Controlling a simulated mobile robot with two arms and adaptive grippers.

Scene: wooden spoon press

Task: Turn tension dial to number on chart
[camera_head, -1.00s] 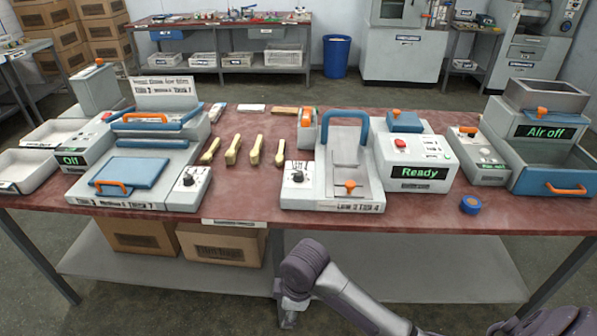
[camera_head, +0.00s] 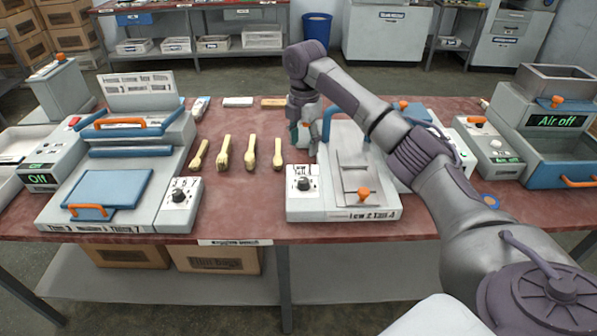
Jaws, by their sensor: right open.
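A black dial (camera_head: 180,196) with small numbers around it sits on the right side of the left press (camera_head: 110,215). A second black dial (camera_head: 303,185) sits on the front left of the middle machine (camera_head: 338,216). Neither dial is clearly marked as the tension dial. A white chart (camera_head: 138,87) stands behind the left press; its print is blurred, as are the labels on the machine fronts. My right gripper (camera_head: 308,136) points down above the rear left of the middle machine, behind the second dial and apart from both dials. It is open and appears empty. My left gripper is out of view.
Several wooden spoons (camera_head: 250,153) lie between the machines. Bare red tabletop (camera_head: 240,205) shows in front of the spoons.

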